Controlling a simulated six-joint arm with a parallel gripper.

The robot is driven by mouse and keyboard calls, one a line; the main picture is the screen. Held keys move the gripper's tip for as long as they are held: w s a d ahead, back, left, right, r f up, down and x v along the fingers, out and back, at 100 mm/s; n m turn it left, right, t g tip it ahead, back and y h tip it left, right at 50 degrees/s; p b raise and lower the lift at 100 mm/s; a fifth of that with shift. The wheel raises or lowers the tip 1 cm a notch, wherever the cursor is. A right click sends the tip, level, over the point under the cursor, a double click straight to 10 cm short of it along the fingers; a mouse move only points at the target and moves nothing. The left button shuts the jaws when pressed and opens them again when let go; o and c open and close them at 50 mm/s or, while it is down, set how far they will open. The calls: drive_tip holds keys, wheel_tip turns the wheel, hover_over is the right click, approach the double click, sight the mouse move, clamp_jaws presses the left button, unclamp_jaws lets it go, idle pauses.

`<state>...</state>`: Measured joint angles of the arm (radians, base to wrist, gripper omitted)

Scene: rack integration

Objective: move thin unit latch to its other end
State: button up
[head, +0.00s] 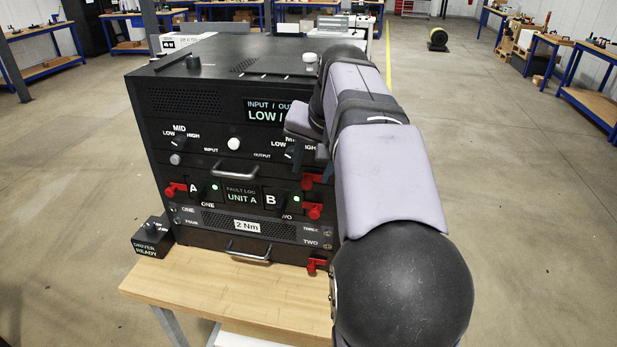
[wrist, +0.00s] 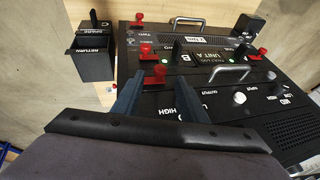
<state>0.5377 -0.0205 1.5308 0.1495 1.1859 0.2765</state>
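A black rack (head: 235,150) holds several stacked units with red latches. Along its right side, as the head view shows it, are an upper latch (head: 312,180), a middle latch (head: 314,211) and a bottom latch (head: 317,264). Another red latch (head: 175,189) is at the left. I cannot tell for certain which belongs to the thin unit. My gripper (wrist: 158,72) is open, its two fingers apart in front of the rack's right side. In the wrist view, the upper latch (wrist: 160,73) appears between the fingers; contact cannot be told. My arm hides part of the right side.
The rack stands on a wooden bench (head: 215,285). A small "driver ready" box (head: 153,236) is at its left. Handles (head: 235,171) stick out from the front. Black "return" (wrist: 93,60) and "spare" (wrist: 96,30) bins stand beside the rack in the wrist view.

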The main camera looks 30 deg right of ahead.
sight(308, 182)
drive_tip(key=shift+p+x, duration=0.45)
drive_tip(key=shift+x, duration=2.1)
